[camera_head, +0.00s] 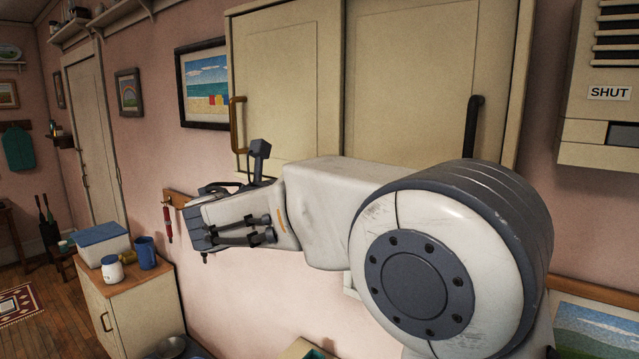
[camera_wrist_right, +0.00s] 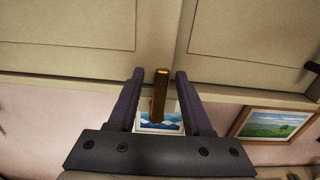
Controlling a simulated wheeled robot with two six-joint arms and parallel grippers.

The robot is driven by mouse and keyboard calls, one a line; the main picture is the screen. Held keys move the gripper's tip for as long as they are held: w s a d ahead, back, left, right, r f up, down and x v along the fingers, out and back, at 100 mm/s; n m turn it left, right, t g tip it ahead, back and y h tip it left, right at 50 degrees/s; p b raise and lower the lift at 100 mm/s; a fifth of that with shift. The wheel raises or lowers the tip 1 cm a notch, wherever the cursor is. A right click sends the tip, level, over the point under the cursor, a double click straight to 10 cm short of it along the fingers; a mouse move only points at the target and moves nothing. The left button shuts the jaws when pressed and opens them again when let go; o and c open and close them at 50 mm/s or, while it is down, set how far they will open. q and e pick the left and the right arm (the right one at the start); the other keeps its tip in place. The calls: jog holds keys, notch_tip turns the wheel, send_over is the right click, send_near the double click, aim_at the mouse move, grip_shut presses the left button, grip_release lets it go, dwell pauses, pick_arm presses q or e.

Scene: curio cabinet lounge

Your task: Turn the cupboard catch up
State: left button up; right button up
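In the right wrist view a narrow brass bar, which looks like the catch (camera_wrist_right: 159,98), stands between the two fingers of my right gripper (camera_wrist_right: 159,80). The fingers are open, with a gap showing on each side of the bar. Its upper end overlaps the lower edge of the cupboard (camera_wrist_right: 75,65), close to the door seam. I cannot tell whether it hangs down or sticks out. In the head view my right arm crosses the cupboard (camera_head: 410,80) and hides this catch; its fingertips are not clear there. My left gripper is out of view.
The cupboard doors carry a brass handle (camera_head: 235,125) at left and a black handle (camera_head: 472,128) at right. A vent unit labelled SHUT (camera_head: 602,150) hangs at right. A low cabinet (camera_head: 145,305) holds a blue-lidded box (camera_head: 103,245), a jar (camera_head: 112,269) and a mug (camera_head: 146,253).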

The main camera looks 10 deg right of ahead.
jog(key=b+v, duration=0.4)
jog(key=v, duration=0.6)
jog(key=shift+a, duration=0.15)
jog(key=shift+s, duration=0.15)
jog(key=s+d+f+m+g+y+b, duration=0.1)
jog(key=s+f+m+g+y+b, duration=0.25)
jog(key=f, duration=0.85)
jog(key=s+d+f+m+g+y, duration=0.2)
jog(key=s+f+g+y, duration=0.3)
jog(key=f, duration=0.7)
jog(key=s+a+f+m+g+y+b, duration=0.2)
jog(key=s+f+m+y, duration=0.4)
jog(key=s+f+m, duration=0.7)
jog(key=s+a+f+g, duration=0.1)
jog(key=s+a+f, duration=0.1)
jog(key=s, duration=0.3)
jog(key=shift+s+a+f+b, duration=0.2)
jog(key=shift+f+b, duration=0.1)
jog(key=shift+f, duration=0.15)
